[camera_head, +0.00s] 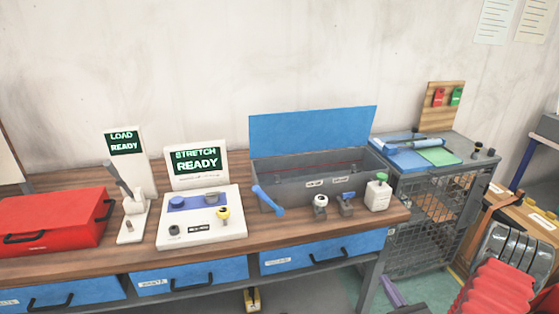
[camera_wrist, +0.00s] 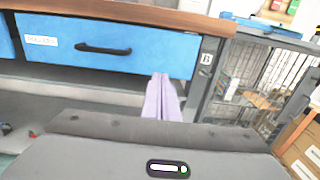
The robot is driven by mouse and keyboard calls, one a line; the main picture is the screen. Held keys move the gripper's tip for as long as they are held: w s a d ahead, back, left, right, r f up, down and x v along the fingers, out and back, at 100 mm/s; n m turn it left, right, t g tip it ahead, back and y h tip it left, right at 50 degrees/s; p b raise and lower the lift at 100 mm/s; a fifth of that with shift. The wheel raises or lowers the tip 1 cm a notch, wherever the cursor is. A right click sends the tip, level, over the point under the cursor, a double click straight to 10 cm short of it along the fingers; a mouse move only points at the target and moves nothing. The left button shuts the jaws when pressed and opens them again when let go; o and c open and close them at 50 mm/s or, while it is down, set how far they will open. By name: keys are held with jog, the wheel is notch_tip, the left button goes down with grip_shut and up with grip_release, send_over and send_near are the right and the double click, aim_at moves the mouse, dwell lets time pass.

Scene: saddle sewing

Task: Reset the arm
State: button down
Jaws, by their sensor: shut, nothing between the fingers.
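My gripper (camera_wrist: 161,80) has pale purple fingers pressed together in the wrist view, with nothing between them. It points toward the front of the workbench, just below and in front of a blue drawer (camera_wrist: 130,50) with a black handle. In the head view, the purple fingers of my gripper (camera_head: 386,281) show low at the right, in front of the bench's right leg. Most of my arm is out of the picture.
The wooden workbench (camera_head: 110,262) carries a red case (camera_head: 50,222), a "LOAD READY" device (camera_head: 126,142), a "STRETCH READY" machine (camera_head: 200,232) and an open grey toolbox (camera_head: 318,200). A wire-mesh cabinet (camera_head: 425,225) and red ribbed object (camera_head: 495,295) stand right.

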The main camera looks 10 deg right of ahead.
jog(key=s+a+f+n+g+y, duration=0.1)
jog(key=s+a+n+g+y, duration=0.25)
jog(key=a+n+y, duration=0.6)
jog(key=s+a+r+n+g+y, duration=0.1)
jog(key=s+a+r+n+g, duration=0.3)
jog(key=a+g, duration=0.3)
jog(key=s+a+r+n+g, duration=0.4)
jog(key=a+n, duration=0.1)
jog(key=a, duration=0.3)
jog(key=s+a+r+n+h, duration=0.1)
jog(key=a+r+n+h, duration=0.1)
jog(key=r+n, duration=0.4)
jog(key=s+a+r+n+t+h, duration=0.1)
jog(key=r+n+h, duration=0.4)
jog(key=r, duration=0.6)
jog(key=s+a+r+n+t+h, duration=0.1)
jog(key=s+a+r+n+h, duration=0.2)
jog(key=a+r+n, duration=0.2)
notch_tip(320, 180, up, 3)
jog(key=shift+s+r+n, duration=0.15)
jog(key=shift+s+n, duration=0.1)
jog(key=shift+n, duration=0.6)
jog(key=shift+s+h, duration=0.1)
jog(key=shift+h, duration=0.15)
